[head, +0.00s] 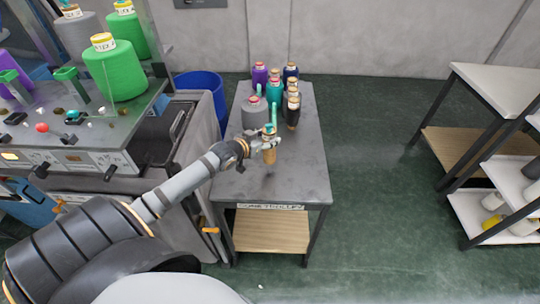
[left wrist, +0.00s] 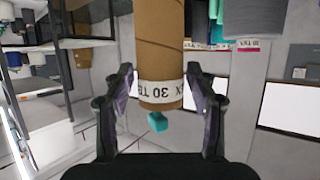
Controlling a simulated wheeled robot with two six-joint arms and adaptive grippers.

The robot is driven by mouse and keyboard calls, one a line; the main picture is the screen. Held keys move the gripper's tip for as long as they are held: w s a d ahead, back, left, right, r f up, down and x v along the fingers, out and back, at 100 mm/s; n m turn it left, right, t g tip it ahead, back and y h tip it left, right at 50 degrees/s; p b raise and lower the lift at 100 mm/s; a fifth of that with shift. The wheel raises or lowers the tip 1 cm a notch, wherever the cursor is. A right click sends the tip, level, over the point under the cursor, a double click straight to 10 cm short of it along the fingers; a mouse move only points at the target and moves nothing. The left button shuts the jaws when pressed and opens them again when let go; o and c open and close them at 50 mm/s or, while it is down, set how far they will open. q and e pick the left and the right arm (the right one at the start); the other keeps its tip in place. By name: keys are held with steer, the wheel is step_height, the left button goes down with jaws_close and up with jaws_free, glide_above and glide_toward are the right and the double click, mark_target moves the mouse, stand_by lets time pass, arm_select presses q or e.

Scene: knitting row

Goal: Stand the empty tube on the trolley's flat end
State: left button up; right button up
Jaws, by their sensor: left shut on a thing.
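The empty tube (head: 270,157) is a brown cone with a white printed label band. My left gripper (head: 268,142) is shut on it and holds it over the near part of the trolley (head: 305,183). In the left wrist view the tube (left wrist: 161,45) stands between the two fingers (left wrist: 166,95), with its label at the gripper and a small teal piece (left wrist: 157,121) by that end. In the head view the tube looks roughly upright, with a dark spot on the grey top below it. I cannot tell whether it touches the top. My right gripper is not in view.
Several yarn cones crowd the trolley's far half, with a grey cone (head: 255,110) and a black cone (head: 293,112) nearest the gripper. The near end of the top is bare. The knitting machine (head: 75,125) stands left, a blue bin (head: 203,90) behind, shelves (head: 500,175) right.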

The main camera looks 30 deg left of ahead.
arm_select(q)
steer(key=shift+w+f, duration=1.05)
steer(key=shift+f, duration=0.1)
step_height(320, 180, down, 3)
steer(key=shift+w+f, duration=0.1)
steer(key=shift+f, duration=0.2)
steer(key=o, duration=1)
steer(key=shift+o, duration=0.2)
